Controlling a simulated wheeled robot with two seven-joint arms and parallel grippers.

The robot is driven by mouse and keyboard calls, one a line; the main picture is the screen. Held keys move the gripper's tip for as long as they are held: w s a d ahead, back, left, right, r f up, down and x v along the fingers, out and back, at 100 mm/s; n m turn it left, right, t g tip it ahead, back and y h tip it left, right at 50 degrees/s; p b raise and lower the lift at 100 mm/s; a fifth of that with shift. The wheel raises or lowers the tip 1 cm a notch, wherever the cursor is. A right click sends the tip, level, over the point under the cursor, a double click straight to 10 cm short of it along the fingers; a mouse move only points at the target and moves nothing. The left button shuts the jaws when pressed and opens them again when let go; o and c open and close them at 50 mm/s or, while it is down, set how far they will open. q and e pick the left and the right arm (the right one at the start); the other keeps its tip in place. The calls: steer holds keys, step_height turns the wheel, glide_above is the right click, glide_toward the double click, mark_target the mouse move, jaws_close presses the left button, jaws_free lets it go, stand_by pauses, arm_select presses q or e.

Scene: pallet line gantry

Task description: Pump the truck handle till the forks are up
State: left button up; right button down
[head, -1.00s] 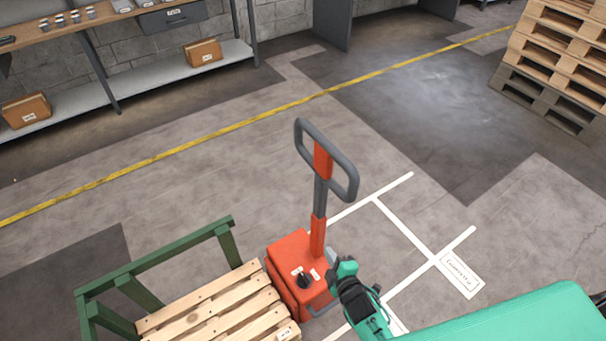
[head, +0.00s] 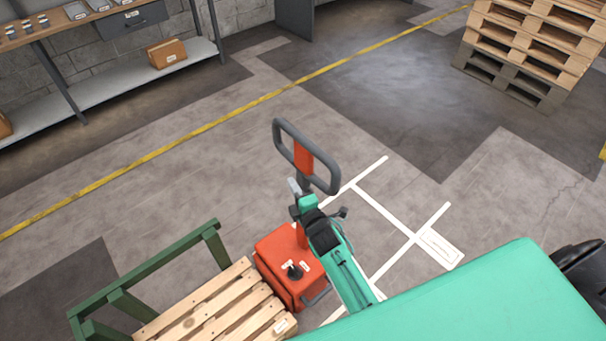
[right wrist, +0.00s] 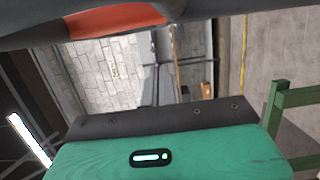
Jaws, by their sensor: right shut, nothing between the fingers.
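The pallet truck has an orange body (head: 283,262) with a dark knob on top and an upright handle (head: 333,170), a grey loop with an orange centre. My right gripper (head: 294,188) is shut and empty, beside the handle's shaft just below the loop; I cannot tell whether it touches. In the right wrist view the grey and orange handle (right wrist: 115,20) crosses the top, close to the camera. A wooden pallet (head: 215,305) lies next to the truck body. The forks are hidden. My left gripper is out of view.
A green rail frame (head: 150,278) borders the pallet. A shelf bench (head: 110,85) with a brown box (head: 168,53) stands at the back left, and stacked pallets (head: 535,45) at the back right. The floor behind the handle is clear, with yellow and white lines.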

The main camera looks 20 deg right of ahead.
mark_target(305, 177)
steer(key=shift+w+d+p, duration=0.45)
steer(key=shift+w+d, duration=0.15)
steer(key=shift+d, duration=0.3)
steer(key=shift+w+d+p, duration=0.45)
steer(key=shift+w+d, duration=0.1)
steer(key=shift+d, duration=0.35)
steer(key=shift+d, duration=0.1)
steer(key=shift+w+d, duration=0.1)
steer(key=shift+d, duration=0.1)
steer(key=w+d+f+m+b, duration=0.1)
steer(key=w+d+f+b, duration=0.1)
steer(key=d, duration=0.7)
steer(key=w+d+f+m+g+b, duration=0.1)
steer(key=w+d+b, duration=0.4)
steer(key=d, duration=0.5)
steer(key=w+d+f+m+b, duration=0.3)
steer(key=d+f+b, duration=0.1)
steer(key=d, duration=0.5)
steer(key=shift+w+d+f+g, duration=0.2)
steer(key=shift+d+f+g, duration=0.1)
steer(key=shift+d+f, duration=0.1)
steer(key=shift+r, duration=0.15)
